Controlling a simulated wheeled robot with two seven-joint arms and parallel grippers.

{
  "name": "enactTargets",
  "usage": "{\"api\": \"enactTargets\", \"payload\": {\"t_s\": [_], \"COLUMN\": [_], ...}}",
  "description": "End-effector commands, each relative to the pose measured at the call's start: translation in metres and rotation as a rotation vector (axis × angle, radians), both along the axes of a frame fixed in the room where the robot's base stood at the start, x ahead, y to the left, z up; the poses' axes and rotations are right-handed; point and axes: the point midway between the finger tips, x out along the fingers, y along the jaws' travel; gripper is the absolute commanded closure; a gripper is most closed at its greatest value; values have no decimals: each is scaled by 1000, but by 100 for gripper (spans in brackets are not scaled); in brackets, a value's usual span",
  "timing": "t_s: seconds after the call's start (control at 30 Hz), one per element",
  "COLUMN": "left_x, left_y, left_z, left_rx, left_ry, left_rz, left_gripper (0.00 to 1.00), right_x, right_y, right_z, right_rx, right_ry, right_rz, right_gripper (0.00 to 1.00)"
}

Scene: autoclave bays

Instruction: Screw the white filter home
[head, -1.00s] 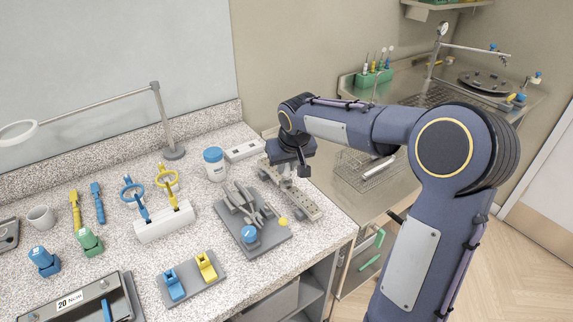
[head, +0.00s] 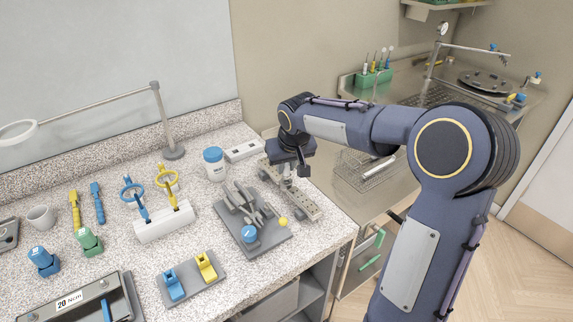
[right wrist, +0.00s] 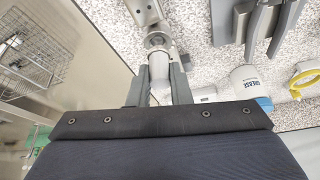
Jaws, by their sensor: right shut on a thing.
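My right gripper (right wrist: 159,88) is shut on the white filter (right wrist: 160,67), a pale cylinder between its two fingers in the right wrist view. Just beyond the filter is a grey metal fitting with a round end (right wrist: 157,41). I cannot tell whether the filter touches it or is threaded into it. In the head view the right gripper (head: 290,172) points down over the long grey manifold block (head: 306,205) at the counter's right edge. The hand and wrist hide much of the block's far end. My left gripper is not in view.
A white jar with a blue lid (head: 214,163) stands left of the gripper. A wire basket (head: 362,170) sits on the steel surface to the right.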

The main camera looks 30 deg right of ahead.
Motion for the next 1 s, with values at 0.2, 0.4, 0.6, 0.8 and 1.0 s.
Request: {"api": "enactTargets", "payload": {"t_s": [0.2, 0.4, 0.6, 0.8, 1.0], "left_x": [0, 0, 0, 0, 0], "left_y": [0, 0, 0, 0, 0], "left_z": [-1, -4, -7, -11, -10], "left_rx": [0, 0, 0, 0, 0], "left_ry": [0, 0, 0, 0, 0], "left_rz": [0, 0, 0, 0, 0], "left_gripper": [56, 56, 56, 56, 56], "right_x": [0, 0, 0, 0, 0], "right_y": [0, 0, 0, 0, 0], "right_z": [-1, -5, -9, -13, -13], "right_rx": [0, 0, 0, 0, 0], "right_ry": [0, 0, 0, 1, 0], "right_rz": [0, 0, 0, 0, 0], "right_gripper": [100, 100, 100, 100, 63]}}
